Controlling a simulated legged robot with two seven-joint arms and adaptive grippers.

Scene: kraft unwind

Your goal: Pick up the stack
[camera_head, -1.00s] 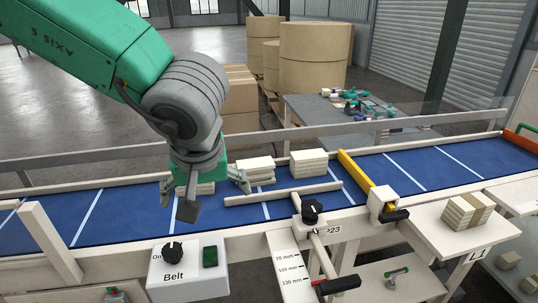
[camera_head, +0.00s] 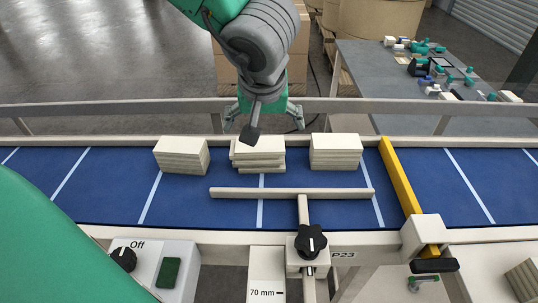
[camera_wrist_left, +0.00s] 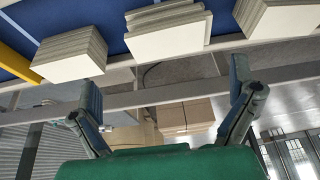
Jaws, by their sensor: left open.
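Three stacks of pale flat pieces lie on the blue belt (camera_head: 110,190): a left stack (camera_head: 181,156), a middle stack (camera_head: 258,153) with uneven layers, and a right stack (camera_head: 335,151). My left gripper (camera_head: 263,117) is open and empty, at the far side of the middle stack near the back rail, its fingers spread to either side. The wrist view shows its two fingers (camera_wrist_left: 165,88) apart, with the middle stack (camera_wrist_left: 168,38) beyond the gap and not between them. My right gripper is not in view.
A pale guide bar (camera_head: 290,193) lies along the belt in front of the stacks. A yellow bar (camera_head: 400,180) crosses the belt at right. A back rail (camera_head: 400,106) runs behind. A control box (camera_head: 155,268) stands at the front. A grey table (camera_head: 365,75) holds small items.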

